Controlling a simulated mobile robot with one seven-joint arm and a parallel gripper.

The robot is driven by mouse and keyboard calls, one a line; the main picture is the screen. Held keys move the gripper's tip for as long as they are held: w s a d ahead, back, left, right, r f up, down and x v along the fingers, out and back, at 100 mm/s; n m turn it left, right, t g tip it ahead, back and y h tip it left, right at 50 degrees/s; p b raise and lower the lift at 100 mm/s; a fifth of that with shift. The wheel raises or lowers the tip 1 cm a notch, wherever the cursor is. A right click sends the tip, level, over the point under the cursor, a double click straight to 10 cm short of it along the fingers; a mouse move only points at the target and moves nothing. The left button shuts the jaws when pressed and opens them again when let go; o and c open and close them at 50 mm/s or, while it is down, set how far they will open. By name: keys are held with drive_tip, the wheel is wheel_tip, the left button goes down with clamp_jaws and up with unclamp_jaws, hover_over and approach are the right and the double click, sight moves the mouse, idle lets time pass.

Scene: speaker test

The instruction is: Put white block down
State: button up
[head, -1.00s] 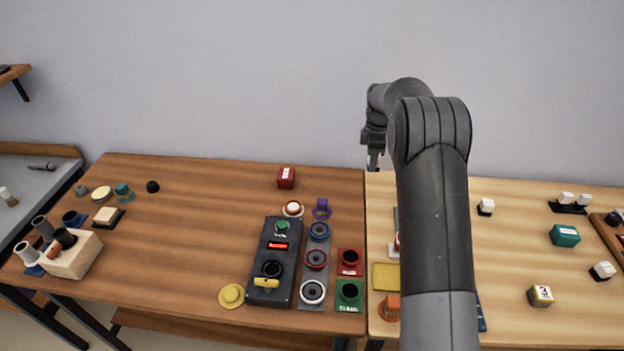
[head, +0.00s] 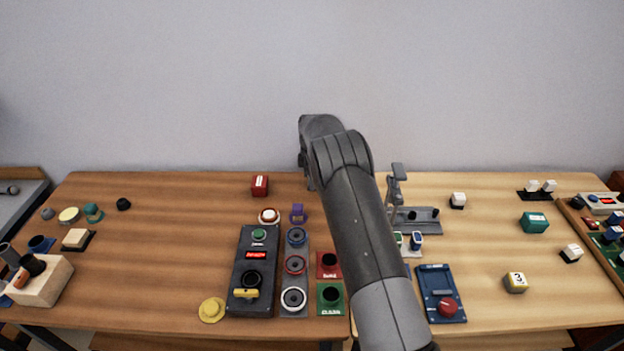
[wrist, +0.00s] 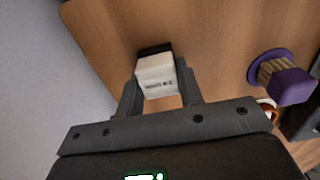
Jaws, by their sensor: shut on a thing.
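A white block with a dark end and small dark print (wrist: 157,76) shows in the wrist view. It sits between the two fingers of my gripper (wrist: 160,95), which is shut on it. Brown wood of the table (wrist: 215,60) lies behind the block. I cannot tell whether the block touches it. In the head view my arm hides the fingers and the held block. A purple piece (wrist: 290,86) is to the right of the gripper in the wrist view; it also shows in the head view (head: 297,214).
A red block (head: 260,186) stands at the back of the brown table. A dark control panel (head: 255,270) is in front, with ringed sockets beside it. Other white blocks (head: 458,200) (head: 573,252) are on the lighter table. The brown table's middle left is clear.

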drive_tip(key=o, duration=1)
drive_tip(key=shift+f, duration=0.1)
drive_tip(key=shift+c, duration=0.2)
wheel_tip(320, 180, up, 11)
drive_tip(key=s+d+r+m+t, duration=0.1)
drive_tip(key=s+d+r+m, duration=0.2)
drive_tip(key=r, duration=0.5)
drive_tip(key=s+d+r+m+t, duration=0.1)
drive_tip(key=s+d+r+m, duration=0.15)
drive_tip(key=s+r, duration=0.45)
drive_tip(key=s+d+r+m, duration=0.45)
drive_tip(key=s+r, duration=0.45)
drive_tip(key=s, duration=0.3)
drive_tip(key=s+d+f+m+t, duration=0.1)
drive_tip(key=s+m, duration=0.3)
drive_tip(key=s, duration=0.9)
drive_tip(key=s+d+f+m+t, duration=0.2)
drive_tip(key=s+d+f+m, duration=0.1)
drive_tip(key=s, duration=1.1)
drive_tip(key=shift+s+d+f+m+t, duration=0.25)
drive_tip(key=shift+d+f+m+t, duration=0.1)
drive_tip(key=shift+d+m, duration=0.2)
